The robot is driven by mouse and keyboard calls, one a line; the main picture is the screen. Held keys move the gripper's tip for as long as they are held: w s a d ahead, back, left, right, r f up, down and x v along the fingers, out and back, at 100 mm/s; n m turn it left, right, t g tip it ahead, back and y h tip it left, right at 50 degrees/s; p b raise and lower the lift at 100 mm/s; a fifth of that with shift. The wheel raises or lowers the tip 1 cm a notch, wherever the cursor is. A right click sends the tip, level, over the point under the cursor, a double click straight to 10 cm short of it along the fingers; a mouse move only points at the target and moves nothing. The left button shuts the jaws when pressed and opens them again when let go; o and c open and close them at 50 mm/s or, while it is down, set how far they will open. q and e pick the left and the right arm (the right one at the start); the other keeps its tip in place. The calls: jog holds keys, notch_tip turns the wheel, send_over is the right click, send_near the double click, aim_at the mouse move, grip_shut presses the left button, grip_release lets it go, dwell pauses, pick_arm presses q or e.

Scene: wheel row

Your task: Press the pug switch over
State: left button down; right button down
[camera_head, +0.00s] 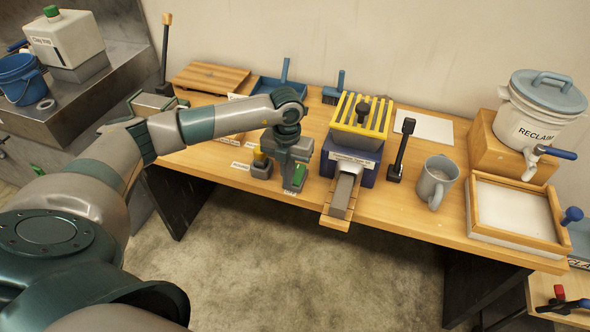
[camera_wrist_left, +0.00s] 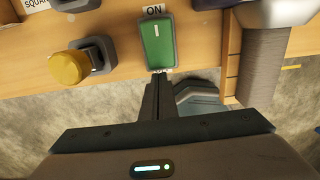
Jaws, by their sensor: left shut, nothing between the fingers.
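The pug switch is a green rocker (camera_wrist_left: 157,43) in a dark frame, with a white bar mark on its face and an ON label (camera_wrist_left: 154,11) above it in the left wrist view. In the head view the green rocker (camera_head: 297,178) shows partly beside my gripper, near the table's front edge. My left gripper (camera_wrist_left: 160,75) is shut and empty. Its fingertips are at the rocker's lower end in the wrist view; I cannot tell whether they touch it. My right gripper is not in view.
A yellow knob (camera_wrist_left: 68,67) on a dark base stands left of the switch. Right of it is the blue machine with a yellow grate (camera_head: 361,115) and a grey bar on its outlet. A black lever (camera_head: 402,150) and a grey mug (camera_head: 436,181) stand further right.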

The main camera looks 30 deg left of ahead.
pick_arm(q)
jog(key=shift+s+d+r+p, duration=0.1)
jog(key=shift+s+d+p, duration=0.2)
jog(key=shift+s, duration=0.45)
jog(key=shift+s+d+p, duration=0.25)
jog(key=shift+s+p, duration=0.05)
jog(key=shift+s, duration=0.4)
jog(key=shift+s+d+r+p, duration=0.1)
jog(key=shift+s+d+p, duration=0.2)
jog(key=shift+s, duration=0.45)
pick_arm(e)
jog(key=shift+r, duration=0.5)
pick_arm(q)
jog(key=shift+r, duration=0.1)
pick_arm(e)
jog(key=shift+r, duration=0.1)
